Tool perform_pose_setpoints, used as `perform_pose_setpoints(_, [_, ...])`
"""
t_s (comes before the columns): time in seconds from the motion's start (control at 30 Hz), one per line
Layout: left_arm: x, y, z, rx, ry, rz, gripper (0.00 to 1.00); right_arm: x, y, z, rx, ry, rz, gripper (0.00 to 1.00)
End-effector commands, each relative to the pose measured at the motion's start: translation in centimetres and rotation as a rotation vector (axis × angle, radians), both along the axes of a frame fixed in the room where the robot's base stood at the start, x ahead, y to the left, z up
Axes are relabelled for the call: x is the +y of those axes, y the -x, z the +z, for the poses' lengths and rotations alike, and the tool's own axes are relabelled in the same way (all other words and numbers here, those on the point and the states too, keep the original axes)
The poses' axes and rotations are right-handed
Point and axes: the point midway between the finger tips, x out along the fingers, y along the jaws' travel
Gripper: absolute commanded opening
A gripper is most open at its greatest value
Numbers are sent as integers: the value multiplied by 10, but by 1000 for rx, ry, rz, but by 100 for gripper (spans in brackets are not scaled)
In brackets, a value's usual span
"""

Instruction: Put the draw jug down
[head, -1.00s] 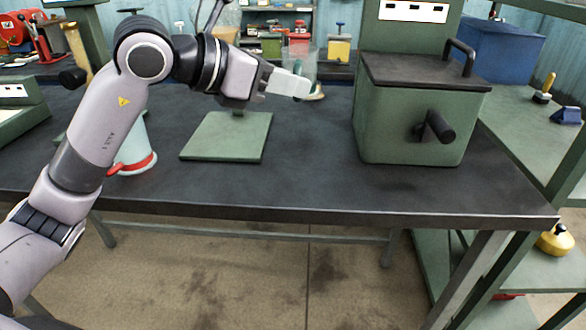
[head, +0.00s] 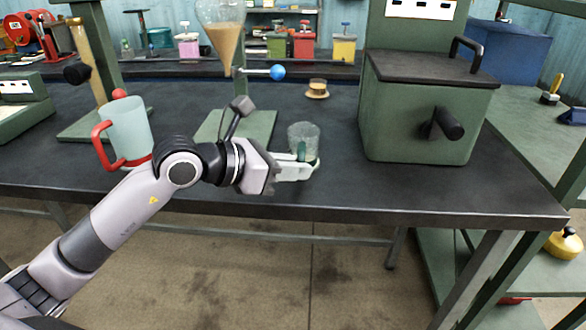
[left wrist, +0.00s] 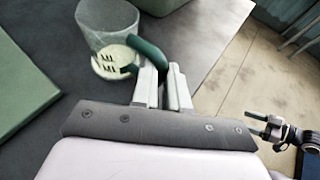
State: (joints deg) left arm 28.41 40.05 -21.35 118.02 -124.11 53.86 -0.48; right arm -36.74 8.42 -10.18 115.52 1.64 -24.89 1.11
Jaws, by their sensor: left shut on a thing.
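The draw jug (head: 304,136) is a clear, greyish cup with a green handle. My left gripper (head: 301,171) is shut on the handle, which also shows between the fingers in the left wrist view (left wrist: 147,53). The jug (left wrist: 108,22) looks upright and low over the dark table (head: 400,188), near its front edge. I cannot tell whether its base touches the top. A pale disc with "ML" marks shows at its lower end in the left wrist view. My right gripper (left wrist: 252,124) appears at the right of that view, fingers apart and empty.
A green machine (head: 425,115) with a black side knob stands right of the jug. A glass funnel (head: 224,42) of brown liquid hangs behind, above a green plate (head: 255,128). A pale pitcher (head: 130,128) with red handle stands left. A small amber dish (head: 317,88) is farther back.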

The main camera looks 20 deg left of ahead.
Motion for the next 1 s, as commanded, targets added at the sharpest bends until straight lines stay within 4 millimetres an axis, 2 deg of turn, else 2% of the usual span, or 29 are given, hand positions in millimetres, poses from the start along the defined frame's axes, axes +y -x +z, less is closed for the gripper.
perform_pose_setpoints(0.37, [0, 0, -7, -2, 1, 0, 0, 1, -1, -2, -4, -3, 1, 63])
perform_pose_setpoints(0.4, [0, 0, -6, -1, 1, 0, 23, 1, -1, 0, -2, -3, 0, 63])
perform_pose_setpoints(0.47, [0, 0, -5, -1, 1, 0, 39, 1, -1, 0, -3, -3, 1, 63])
perform_pose_setpoints(0.87, [0, 0, 0, -1, 1, 0, 39, 0, -2, 6, -7, 0, 4, 63])
perform_pose_setpoints(1.0, [12, 14, 3, -2, -2, 1, 39, 0, -2, 1, -10, 0, 4, 63])
